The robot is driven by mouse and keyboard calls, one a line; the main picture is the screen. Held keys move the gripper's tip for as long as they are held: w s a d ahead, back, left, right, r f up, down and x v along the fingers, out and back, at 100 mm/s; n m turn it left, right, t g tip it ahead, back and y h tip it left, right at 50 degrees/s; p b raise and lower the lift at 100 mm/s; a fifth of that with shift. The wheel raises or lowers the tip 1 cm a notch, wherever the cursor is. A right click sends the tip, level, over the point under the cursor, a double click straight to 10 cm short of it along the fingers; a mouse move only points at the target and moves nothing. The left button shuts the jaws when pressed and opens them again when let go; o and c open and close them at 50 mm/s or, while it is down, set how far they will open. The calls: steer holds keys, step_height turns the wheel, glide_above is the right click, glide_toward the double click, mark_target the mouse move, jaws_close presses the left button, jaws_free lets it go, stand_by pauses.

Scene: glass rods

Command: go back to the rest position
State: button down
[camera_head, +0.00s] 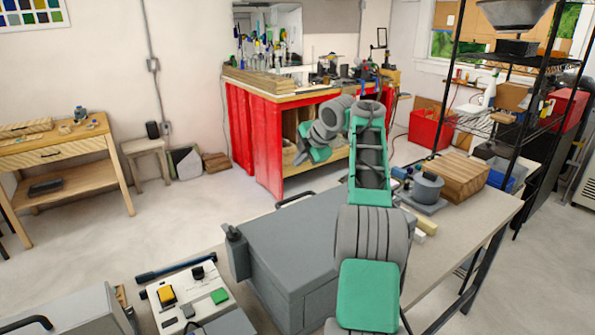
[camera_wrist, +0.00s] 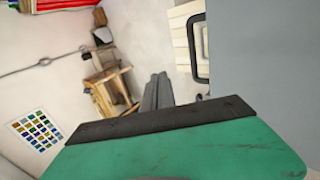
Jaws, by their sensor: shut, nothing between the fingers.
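My gripper (camera_wrist: 158,82) shows in the wrist view as two grey fingers lying together, with nothing between them, beyond the green and black palm. They point out over the room, with floor and wall behind them, and touch nothing I can see. In the head view my arm rises from the bottom right, bends at the top and comes back down to the left, above the workbench. The fingers are too small to make out there. I see no glass rods in either view.
A large grey box (camera_head: 290,240) stands on the workbench (camera_head: 455,222) below my arm. A grey pot (camera_head: 427,187) and wooden blocks (camera_head: 461,176) are to the right. A black shelf rack (camera_head: 520,60) stands behind. Open floor (camera_head: 190,218) lies to the left.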

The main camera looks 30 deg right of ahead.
steer(key=s+a+r+m+g, duration=0.1)
steer(key=s+a+m, duration=0.25)
steer(key=a, duration=0.75)
steer(key=s+a+r+m, duration=0.25)
steer(key=a+m, duration=0.25)
steer(key=a, duration=0.6)
steer(key=s+a+f+m+g, duration=0.1)
steer(key=s+a+f+m, duration=0.2)
steer(key=s+f, duration=0.2)
steer(key=s+a+f+m+g, duration=0.1)
steer(key=s+a+f+m, duration=0.2)
steer(key=s, duration=0.9)
steer(key=s+a+f+m+g, duration=0.1)
steer(key=s+a+f+m, duration=0.3)
steer(key=s+f, duration=0.4)
steer(key=shift+s+a+f, duration=0.4)
steer(key=shift+s+a, duration=0.05)
steer(key=shift+s, duration=0.3)
